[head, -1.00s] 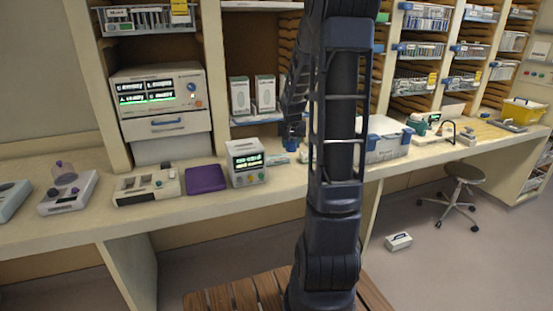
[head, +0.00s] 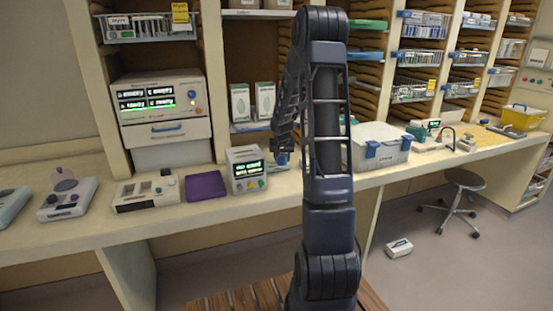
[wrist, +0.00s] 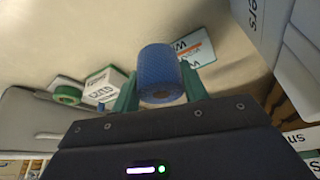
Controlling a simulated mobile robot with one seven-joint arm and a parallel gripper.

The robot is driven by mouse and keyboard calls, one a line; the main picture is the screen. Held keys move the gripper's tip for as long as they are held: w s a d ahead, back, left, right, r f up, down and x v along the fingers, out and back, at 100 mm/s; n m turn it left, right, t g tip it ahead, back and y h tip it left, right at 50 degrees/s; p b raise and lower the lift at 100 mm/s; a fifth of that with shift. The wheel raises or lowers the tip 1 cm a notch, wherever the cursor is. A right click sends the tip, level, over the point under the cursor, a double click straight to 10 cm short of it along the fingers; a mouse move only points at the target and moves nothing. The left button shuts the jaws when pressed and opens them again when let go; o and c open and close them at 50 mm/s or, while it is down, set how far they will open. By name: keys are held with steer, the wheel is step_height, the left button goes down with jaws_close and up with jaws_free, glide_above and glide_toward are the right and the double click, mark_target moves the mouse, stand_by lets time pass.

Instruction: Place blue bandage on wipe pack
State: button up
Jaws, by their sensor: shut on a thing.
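The blue bandage (wrist: 160,72) is a textured roll, held between the green fingertips of my gripper (wrist: 160,88) in the wrist view. My gripper is shut on it. The wipe pack (wrist: 199,48) is a flat white and teal packet on the counter, partly hidden behind the bandage in the wrist view. The bandage appears close to the pack, but I cannot tell whether they touch. In the head view the bandage (head: 282,159) is a small blue patch below my gripper, just right of a small monitor.
A green roll (wrist: 67,95) and a white box (wrist: 106,83) stand to the left in the wrist view. In the head view the monitor (head: 245,168) stands left of my gripper and a white case (head: 378,146) with blue latches to the right. Shelves rise behind.

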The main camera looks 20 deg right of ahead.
steer(key=w, duration=0.7)
steer(key=shift+w, duration=0.2)
steer(key=shift+f, duration=1.75)
steer(key=shift+f, duration=0.15)
steer(key=o, duration=1)
